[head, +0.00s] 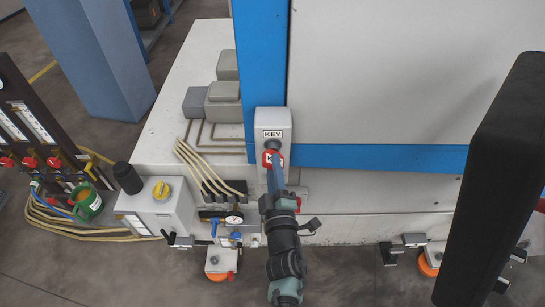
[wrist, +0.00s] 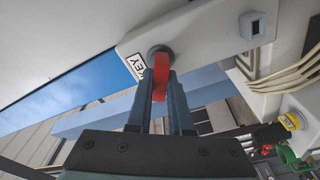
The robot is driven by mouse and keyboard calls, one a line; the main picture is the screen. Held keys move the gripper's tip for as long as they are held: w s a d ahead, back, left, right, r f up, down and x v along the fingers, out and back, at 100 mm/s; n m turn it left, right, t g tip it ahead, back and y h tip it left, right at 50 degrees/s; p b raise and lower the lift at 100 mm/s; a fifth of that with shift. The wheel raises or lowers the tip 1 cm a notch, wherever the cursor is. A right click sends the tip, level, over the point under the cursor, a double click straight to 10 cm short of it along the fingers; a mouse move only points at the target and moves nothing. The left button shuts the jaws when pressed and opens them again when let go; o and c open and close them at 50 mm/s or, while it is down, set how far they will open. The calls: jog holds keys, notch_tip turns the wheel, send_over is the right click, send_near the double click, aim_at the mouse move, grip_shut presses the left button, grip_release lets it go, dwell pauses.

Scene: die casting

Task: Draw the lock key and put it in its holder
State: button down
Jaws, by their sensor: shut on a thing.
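A pale grey box labelled KEY (head: 272,118) is fixed on the blue frame of the machine in the head view. A red key (head: 267,158) shows at the lower part of this box, at my fingertips. In the wrist view the red key (wrist: 161,76) is between the two fingers of my gripper (wrist: 163,90), and its upper end meets a dark round lock (wrist: 160,51) on the box. My gripper (head: 274,168) is shut on the key. I cannot tell how deep the key sits. I cannot clearly identify the holder.
A pale part with a dark slot (wrist: 257,27) is at the upper right of the wrist view. Beige hoses (head: 205,168) and a pressure gauge (head: 234,219) are left of my arm. A cabinet with a yellow knob (head: 161,190) stands farther left. A blue beam (head: 390,158) runs right.

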jog(key=n+p, duration=0.1)
jog(key=n, duration=0.5)
jog(key=shift+g, duration=0.3)
jog(key=shift+s+p, duration=0.35)
jog(key=shift+s, duration=0.35)
dwell(0.5)
jog(key=shift+s, duration=1.4)
